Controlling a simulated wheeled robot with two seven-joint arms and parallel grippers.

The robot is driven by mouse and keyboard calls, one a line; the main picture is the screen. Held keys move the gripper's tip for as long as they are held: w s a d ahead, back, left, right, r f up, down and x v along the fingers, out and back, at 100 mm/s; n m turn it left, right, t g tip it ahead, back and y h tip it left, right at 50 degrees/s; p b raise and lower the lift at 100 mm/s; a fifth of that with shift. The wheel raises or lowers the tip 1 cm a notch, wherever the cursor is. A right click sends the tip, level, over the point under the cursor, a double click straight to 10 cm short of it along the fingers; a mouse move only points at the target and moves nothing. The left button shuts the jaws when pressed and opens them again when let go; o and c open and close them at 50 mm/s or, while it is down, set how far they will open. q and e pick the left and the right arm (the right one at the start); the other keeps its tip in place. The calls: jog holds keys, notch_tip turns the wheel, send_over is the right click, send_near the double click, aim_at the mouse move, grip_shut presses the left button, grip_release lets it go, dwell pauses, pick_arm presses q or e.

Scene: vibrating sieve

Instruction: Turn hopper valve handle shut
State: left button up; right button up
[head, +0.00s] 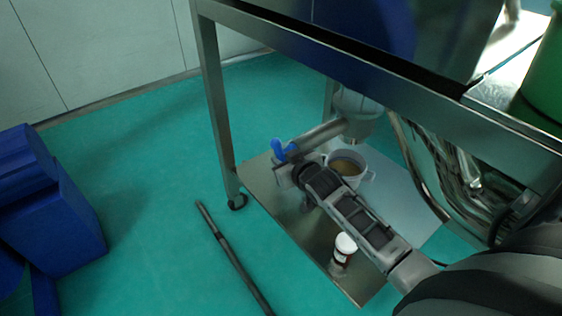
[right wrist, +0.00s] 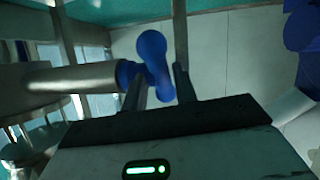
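The blue valve handle (head: 279,150) sits at the end of a grey metal pipe (head: 318,134) below the steel frame. My right gripper (head: 283,168) is at the handle, and my arm hides part of the area below it. In the right wrist view the blue handle (right wrist: 153,62) shows between the two fingers of my right gripper (right wrist: 160,84). The fingers are apart, with the handle's lower end between them. A gap shows on the right finger's side; I cannot tell whether the left finger touches the handle. My left gripper is not in view.
A steel frame (head: 212,100) with a lower shelf (head: 262,178) stands around the pipe. A white bucket (head: 366,178) and a small white-capped bottle (head: 343,249) stand on the shelf. A dark rod (head: 234,258) lies on the green floor. Blue bins (head: 50,215) stand at left.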

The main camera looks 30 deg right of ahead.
jog(key=shift+x, duration=1.1)
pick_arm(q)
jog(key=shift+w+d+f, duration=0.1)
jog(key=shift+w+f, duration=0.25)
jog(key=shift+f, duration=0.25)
